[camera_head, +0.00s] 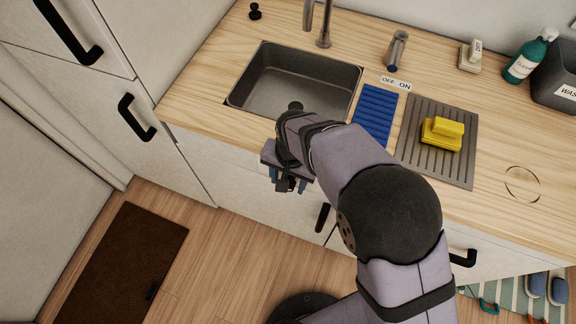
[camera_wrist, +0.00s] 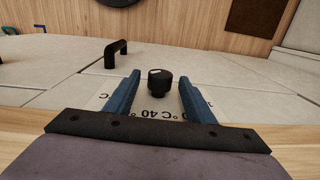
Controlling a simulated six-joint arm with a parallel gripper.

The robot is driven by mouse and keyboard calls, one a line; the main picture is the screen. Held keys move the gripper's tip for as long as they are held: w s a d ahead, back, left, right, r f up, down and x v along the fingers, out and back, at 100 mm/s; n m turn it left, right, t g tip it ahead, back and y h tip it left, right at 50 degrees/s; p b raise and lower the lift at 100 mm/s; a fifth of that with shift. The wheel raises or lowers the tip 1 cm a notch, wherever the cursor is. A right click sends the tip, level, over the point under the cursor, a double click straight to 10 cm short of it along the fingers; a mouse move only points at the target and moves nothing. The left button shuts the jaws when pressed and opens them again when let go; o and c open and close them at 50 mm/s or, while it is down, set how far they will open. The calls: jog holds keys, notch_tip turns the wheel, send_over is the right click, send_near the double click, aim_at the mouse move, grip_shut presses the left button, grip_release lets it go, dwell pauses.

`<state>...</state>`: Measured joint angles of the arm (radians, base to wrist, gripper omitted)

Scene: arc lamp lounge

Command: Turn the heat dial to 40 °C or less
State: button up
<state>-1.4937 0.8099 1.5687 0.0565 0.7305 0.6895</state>
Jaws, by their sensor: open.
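The heat dial (camera_wrist: 160,79) is a black round knob on the pale cabinet front in the wrist view, with a light mark on its top. Printed labels (camera_wrist: 154,113) beside it read "°C 40" in part; a finger partly covers another label. I cannot tell which value the dial points to. My gripper (camera_wrist: 159,86) is open, its two blue fingers on either side of the dial, with visible gaps. In the head view my gripper (camera_head: 288,184) is in front of the counter's edge below the sink, and the dial is hidden behind it.
The wooden counter (camera_head: 210,75) holds a sink (camera_head: 295,80), a blue ridged mat (camera_head: 376,115), a grey drainer (camera_head: 458,165) with yellow sponges (camera_head: 442,134) and a green bottle (camera_head: 529,56). A black cabinet handle (camera_wrist: 104,50) stands out left of the dial.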

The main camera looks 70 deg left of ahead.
jog(key=shift+f, duration=0.3)
jog(key=c, duration=1.1)
jog(key=shift+s+r+p, duration=0.1)
jog(key=shift+s+p, duration=0.05)
jog(key=shift+p, duration=0.25)
jog(key=shift+a+t+h, duration=0.15)
jog(key=shift+t+h, duration=0.45)
jog(key=o, duration=1.1)
